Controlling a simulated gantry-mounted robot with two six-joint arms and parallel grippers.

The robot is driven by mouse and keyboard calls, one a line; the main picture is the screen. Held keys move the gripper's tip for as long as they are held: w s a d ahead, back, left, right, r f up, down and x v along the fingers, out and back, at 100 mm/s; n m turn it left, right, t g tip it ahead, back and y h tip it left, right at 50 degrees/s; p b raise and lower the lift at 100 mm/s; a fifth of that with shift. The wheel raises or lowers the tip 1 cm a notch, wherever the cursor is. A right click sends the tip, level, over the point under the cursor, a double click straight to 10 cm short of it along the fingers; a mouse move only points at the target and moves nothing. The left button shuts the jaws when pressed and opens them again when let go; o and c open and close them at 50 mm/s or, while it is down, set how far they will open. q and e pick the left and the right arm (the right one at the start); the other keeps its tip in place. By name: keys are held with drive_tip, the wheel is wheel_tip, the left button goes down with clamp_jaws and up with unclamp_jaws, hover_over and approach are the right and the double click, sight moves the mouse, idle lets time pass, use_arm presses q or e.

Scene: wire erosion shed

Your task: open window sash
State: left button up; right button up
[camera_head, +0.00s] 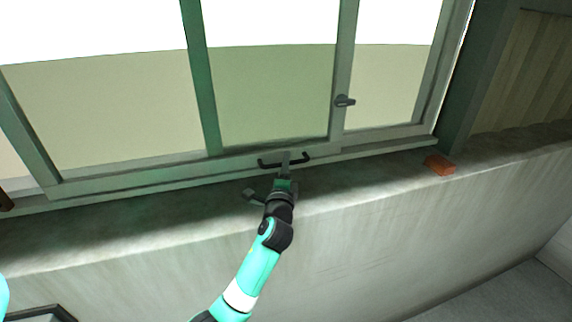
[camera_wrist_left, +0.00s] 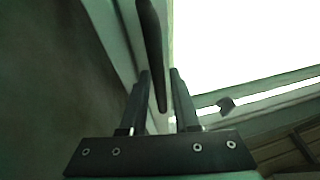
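The window sash (camera_head: 190,165) is a grey-green framed pane above the sill, with a dark bar handle (camera_head: 268,164) on its bottom rail. My left gripper (camera_head: 286,158) is at the handle's middle and hides part of it. In the left wrist view the handle (camera_wrist_left: 153,50) runs between the two fingers of my left gripper (camera_wrist_left: 160,75), with some space showing beside the bar, so the fingers look open around it. A small dark latch (camera_head: 345,100) sits on the upright to the right; a dark knob (camera_wrist_left: 226,104) also shows in the left wrist view. My right gripper is not in view.
The concrete sill (camera_head: 375,172) runs below the window. An orange-brown block (camera_head: 439,165) lies on it at the right. A dark frame post (camera_head: 475,85) stands at the window's right side. The wall drops away below the sill.

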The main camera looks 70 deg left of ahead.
use_arm(q)
drive_tip(key=v, duration=1.1)
drive_tip(key=shift+s+d, duration=0.15)
drive_tip(key=shift+d, duration=0.15)
